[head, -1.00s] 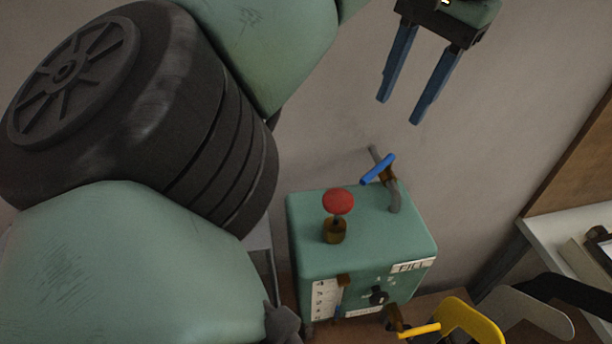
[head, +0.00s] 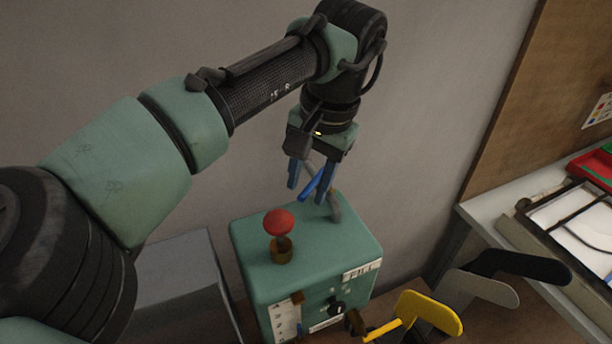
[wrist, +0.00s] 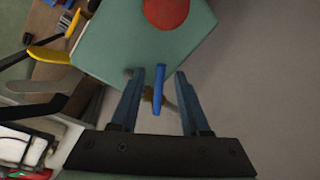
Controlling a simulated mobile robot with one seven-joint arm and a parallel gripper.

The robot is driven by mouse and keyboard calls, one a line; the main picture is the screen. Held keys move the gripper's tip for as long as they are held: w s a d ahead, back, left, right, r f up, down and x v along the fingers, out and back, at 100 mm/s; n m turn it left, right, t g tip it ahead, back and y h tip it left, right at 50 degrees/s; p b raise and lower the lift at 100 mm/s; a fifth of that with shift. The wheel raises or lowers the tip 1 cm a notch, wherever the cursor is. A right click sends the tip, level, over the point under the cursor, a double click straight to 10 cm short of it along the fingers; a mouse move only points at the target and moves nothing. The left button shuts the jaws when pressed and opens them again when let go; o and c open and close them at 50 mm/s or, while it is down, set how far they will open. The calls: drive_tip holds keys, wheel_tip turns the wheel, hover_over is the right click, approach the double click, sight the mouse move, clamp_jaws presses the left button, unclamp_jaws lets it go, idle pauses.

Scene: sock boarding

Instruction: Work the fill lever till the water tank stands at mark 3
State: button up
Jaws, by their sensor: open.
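The green water tank box (head: 350,243) stands below my arm, with a FILL label (head: 361,270) on its front upper edge. The fill lever (head: 313,186) has a blue handle and rises at the back of the box top. In the wrist view the blue handle (wrist: 158,86) shows between my two fingers. My gripper (head: 306,193) is open and points down at the lever, with a finger to each side; I cannot tell whether they touch it. A white gauge strip (head: 283,322) with marks is on the box front. Its level is too small to read.
A red mushroom knob (head: 279,222) stands on the box top left of the lever. A yellow-handled lever (head: 430,310) and grey and black ones stand at the front right. A pale table (head: 490,222) with trays is at the right.

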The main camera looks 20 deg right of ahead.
drive_tip(key=shift+f, duration=0.1)
clamp_jaws()
idle(1.4)
